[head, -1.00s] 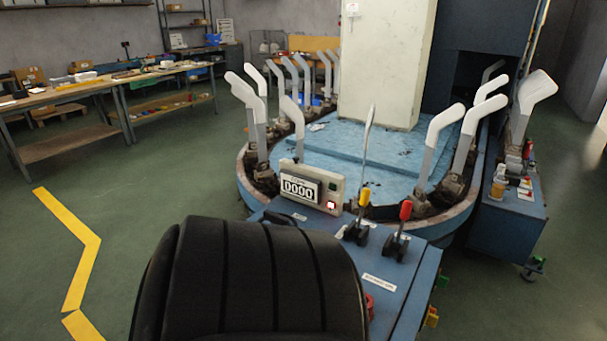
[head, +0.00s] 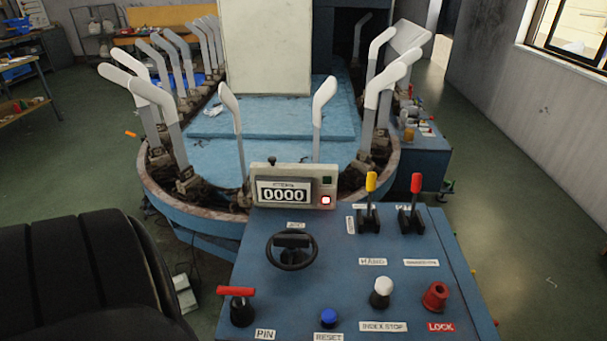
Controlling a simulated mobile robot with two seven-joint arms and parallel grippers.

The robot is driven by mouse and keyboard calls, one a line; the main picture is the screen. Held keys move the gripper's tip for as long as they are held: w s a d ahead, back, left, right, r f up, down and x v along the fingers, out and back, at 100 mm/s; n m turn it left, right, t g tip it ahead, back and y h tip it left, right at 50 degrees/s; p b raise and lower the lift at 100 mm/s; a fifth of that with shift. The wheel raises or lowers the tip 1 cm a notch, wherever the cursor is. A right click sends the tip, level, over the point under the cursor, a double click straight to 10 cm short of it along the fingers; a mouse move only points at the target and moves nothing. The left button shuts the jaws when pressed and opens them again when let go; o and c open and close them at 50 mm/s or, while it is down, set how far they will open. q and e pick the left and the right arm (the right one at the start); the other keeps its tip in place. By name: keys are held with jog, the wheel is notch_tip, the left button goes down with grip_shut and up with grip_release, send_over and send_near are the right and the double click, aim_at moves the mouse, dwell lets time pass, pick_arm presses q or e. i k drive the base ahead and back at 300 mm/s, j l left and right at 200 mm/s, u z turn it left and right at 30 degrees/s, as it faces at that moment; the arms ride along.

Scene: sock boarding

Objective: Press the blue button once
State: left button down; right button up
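The blue button (head: 329,317) is a small round blue knob near the front edge of the blue control panel (head: 345,262) in the head view. A label reading RESET (head: 328,337) lies just in front of it. Above it on the panel, a counter display (head: 284,195) reads 0000, with a lit red square (head: 326,200) at its right. Neither of my grippers shows in this view, and nothing touches the button.
The panel also holds a red-handled lever (head: 237,305), a black handwheel (head: 291,251), a white knob (head: 381,292), a red LOCK knob (head: 435,297), a yellow-tipped lever (head: 370,195) and a red-tipped lever (head: 415,195). Behind stands the machine with several white foot forms (head: 325,105).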

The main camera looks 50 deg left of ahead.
aim_at(329, 316)
jog(key=k+j, duration=0.2)
jog(key=j, duration=0.15)
jog(key=k+j, duration=0.2)
jog(key=j, duration=0.2)
jog(key=k+j, duration=0.2)
jog(key=j, duration=0.15)
jog(key=k+j, duration=0.15)
jog(key=j, duration=0.25)
jog(key=k+j, duration=0.2)
jog(key=j, duration=0.15)
